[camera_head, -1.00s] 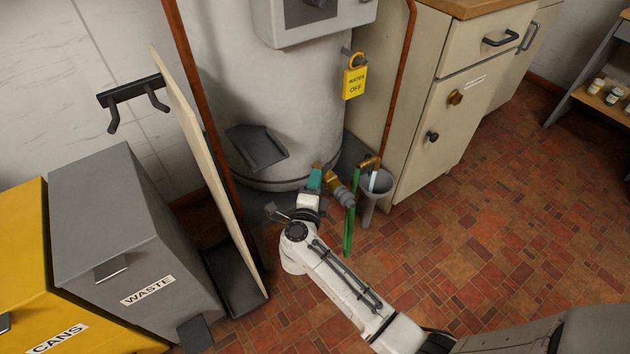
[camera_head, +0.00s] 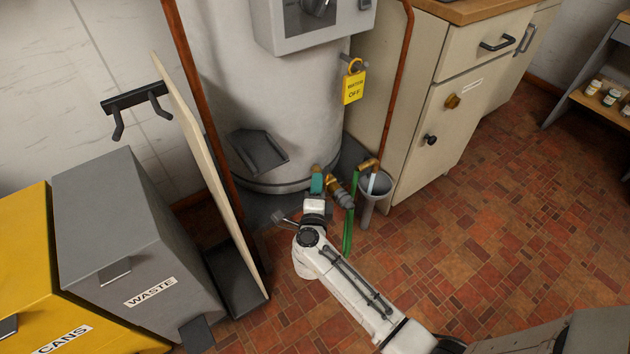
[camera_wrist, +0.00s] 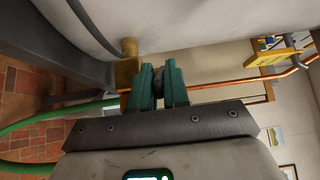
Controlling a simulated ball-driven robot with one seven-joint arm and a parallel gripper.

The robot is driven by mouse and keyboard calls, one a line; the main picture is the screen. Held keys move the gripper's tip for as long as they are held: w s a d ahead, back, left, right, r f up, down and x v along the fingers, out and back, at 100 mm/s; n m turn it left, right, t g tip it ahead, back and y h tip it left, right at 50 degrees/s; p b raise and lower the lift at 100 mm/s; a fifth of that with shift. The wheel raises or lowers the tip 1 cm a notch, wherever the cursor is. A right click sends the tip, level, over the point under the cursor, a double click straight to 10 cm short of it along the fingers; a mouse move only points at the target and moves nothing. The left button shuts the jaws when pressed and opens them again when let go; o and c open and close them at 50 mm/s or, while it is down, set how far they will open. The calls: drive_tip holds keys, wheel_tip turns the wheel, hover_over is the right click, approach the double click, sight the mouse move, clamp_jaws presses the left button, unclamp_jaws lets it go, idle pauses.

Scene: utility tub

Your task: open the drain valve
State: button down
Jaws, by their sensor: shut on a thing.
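The drain valve (camera_head: 333,182) is a brass fitting low on the front of the pale tank (camera_head: 290,110). It also shows as brass in the wrist view (camera_wrist: 127,72). My gripper (camera_head: 317,182) is at the valve, its teal fingers pointing toward the tank. In the wrist view my gripper (camera_wrist: 158,88) is shut on a small dark piece (camera_wrist: 158,76) beside the brass body, which looks like the valve's handle. The fingers hide most of it, so its angle cannot be told.
A green hose (camera_head: 348,235) hangs right of my gripper, beside a grey funnel drain (camera_head: 375,186). A yellow tag (camera_head: 354,87) reads "WATER OFF". A leaning board (camera_head: 205,150) and grey waste bin (camera_head: 130,240) stand left. Tiled floor (camera_head: 500,240) is clear at right.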

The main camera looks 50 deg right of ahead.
sight(333, 188)
drive_tip(key=n+t+y, duration=0.1)
drive_tip(key=s+n+t+y, duration=0.1)
drive_tip(key=t+y, duration=0.1)
drive_tip(key=s+d+n+t+y, duration=0.1)
drive_tip(key=n, duration=0.1)
drive_tip(key=shift+s+f+t+y, duration=0.1)
drive_tip(key=shift+f+t+y, duration=0.1)
drive_tip(key=shift+t+y, duration=0.15)
drive_tip(key=shift+s+d+n+t+y+b, duration=0.15)
drive_tip(key=shift+s+n+t+y+b, duration=0.15)
drive_tip(key=shift+n+y+b, duration=0.5)
drive_tip(key=shift+t+y+b, duration=0.25)
drive_tip(key=shift+y+b, duration=0.1)
drive_tip(key=b, duration=0.1)
drive_tip(key=n+y+b, duration=0.1)
drive_tip(key=b, duration=0.1)
drive_tip(key=shift+s+d+f+t+y, duration=0.1)
drive_tip(key=shift+s+d+t+y, duration=0.1)
drive_tip(key=shift+s+t+y, duration=0.15)
drive_tip(key=shift+d+r+n+t+y+b, duration=0.25)
drive_tip(key=shift+n+y+b, duration=0.5)
drive_tip(key=shift+b, duration=0.3)
drive_tip(key=c, duration=1.2)
unclamp_jaws()
